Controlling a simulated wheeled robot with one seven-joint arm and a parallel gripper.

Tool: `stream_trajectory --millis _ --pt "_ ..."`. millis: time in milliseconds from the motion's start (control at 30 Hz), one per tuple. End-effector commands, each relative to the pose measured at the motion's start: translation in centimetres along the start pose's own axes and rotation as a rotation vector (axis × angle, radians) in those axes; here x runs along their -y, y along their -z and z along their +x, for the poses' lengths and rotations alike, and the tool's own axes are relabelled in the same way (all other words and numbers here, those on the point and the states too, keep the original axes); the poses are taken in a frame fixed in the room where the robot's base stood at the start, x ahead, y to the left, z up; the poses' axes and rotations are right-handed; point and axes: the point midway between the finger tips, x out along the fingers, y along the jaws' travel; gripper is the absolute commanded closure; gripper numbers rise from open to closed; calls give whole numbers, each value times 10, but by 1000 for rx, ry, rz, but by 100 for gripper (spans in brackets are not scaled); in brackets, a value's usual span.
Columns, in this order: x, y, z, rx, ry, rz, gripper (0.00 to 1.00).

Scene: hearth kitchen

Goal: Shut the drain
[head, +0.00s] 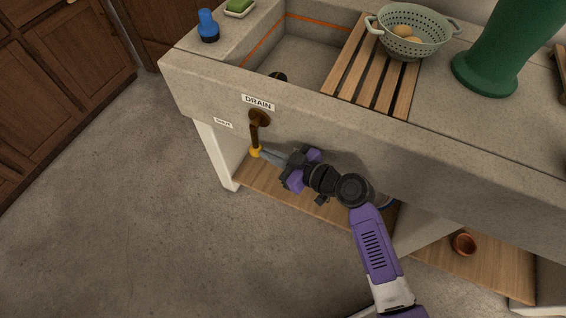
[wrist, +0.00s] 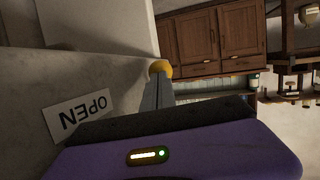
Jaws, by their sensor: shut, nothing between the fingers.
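The drain lever (head: 256,134) is a dark brass handle on the front of the stone sink, under a white DRAIN label (head: 258,102). It hangs down from its round pivot and ends in a yellow knob (head: 256,152). A SHUT label (head: 223,123) is on the left of the pivot. My gripper (head: 263,155) is shut and empty, its fingertips at the right side of the knob. In the wrist view the knob (wrist: 160,68) is at the fingertips, and an OPEN label (wrist: 79,115) shows upside down on the stone. Whether the tips touch the knob is unclear.
The stone basin (head: 300,45) holds a wooden slatted rack (head: 362,75) with a green colander (head: 412,35) on it. A blue bottle (head: 208,26) and a green vase (head: 495,50) stand on the rim. A wooden shelf (head: 265,195) lies below. Floor left of the sink is clear.

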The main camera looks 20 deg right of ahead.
Motion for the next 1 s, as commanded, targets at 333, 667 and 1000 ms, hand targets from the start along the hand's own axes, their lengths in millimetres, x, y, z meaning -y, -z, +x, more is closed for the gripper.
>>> stream_trajectory --millis 333,667,1000 --pt "4 -12 17 -144 1 26 100" --pt "6 -11 30 -280 1 53 100" --pt "8 -6 42 -412 1 80 100"
